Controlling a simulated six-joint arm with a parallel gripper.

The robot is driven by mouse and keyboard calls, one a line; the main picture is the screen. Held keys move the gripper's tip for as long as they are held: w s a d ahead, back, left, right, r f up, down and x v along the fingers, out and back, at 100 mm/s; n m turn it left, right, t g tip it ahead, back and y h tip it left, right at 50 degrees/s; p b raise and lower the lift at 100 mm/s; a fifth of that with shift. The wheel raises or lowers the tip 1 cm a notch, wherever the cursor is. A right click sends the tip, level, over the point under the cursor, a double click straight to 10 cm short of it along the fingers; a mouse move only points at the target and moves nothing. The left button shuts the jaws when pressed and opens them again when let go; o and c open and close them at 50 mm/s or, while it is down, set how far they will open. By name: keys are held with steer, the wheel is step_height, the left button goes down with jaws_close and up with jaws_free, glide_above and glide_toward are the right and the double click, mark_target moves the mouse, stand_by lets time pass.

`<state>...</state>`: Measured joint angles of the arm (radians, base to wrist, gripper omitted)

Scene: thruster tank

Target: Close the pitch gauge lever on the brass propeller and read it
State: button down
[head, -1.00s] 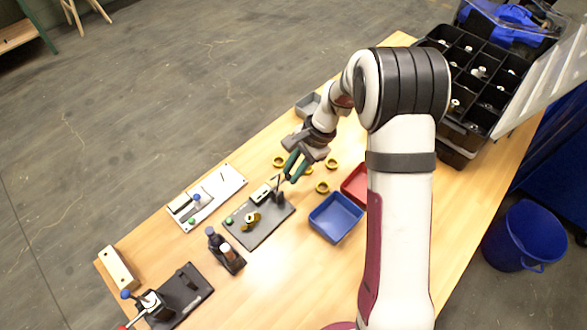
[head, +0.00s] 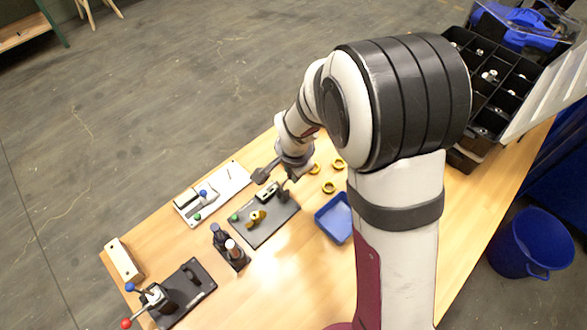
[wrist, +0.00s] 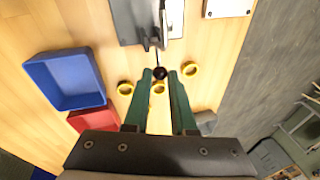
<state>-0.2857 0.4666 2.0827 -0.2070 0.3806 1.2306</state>
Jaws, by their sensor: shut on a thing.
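The pitch gauge is a dark grey plate (head: 276,228) on the table in the head view, with the brass propeller (head: 256,217) mounted on it. A pale block (head: 267,191) sits at its far edge. In the wrist view the plate (wrist: 128,22) is at the top, with a thin lever rod running down to a dark round knob (wrist: 160,73). My gripper (wrist: 160,75) has its green fingers shut on this knob. In the head view my arm hides most of the fingers. I cannot make out the gauge reading.
Several brass rings (wrist: 190,68) lie near my fingers. A blue tray (head: 335,226) and a red tray (wrist: 84,121) stand beside them. A white plate fixture (head: 225,180), a bottle stand (head: 231,253) and a black clamp fixture (head: 190,290) stand around the gauge.

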stand_by(0.3)
steer(key=c, duration=0.7)
jaws_free()
steer(key=shift+c, duration=0.2)
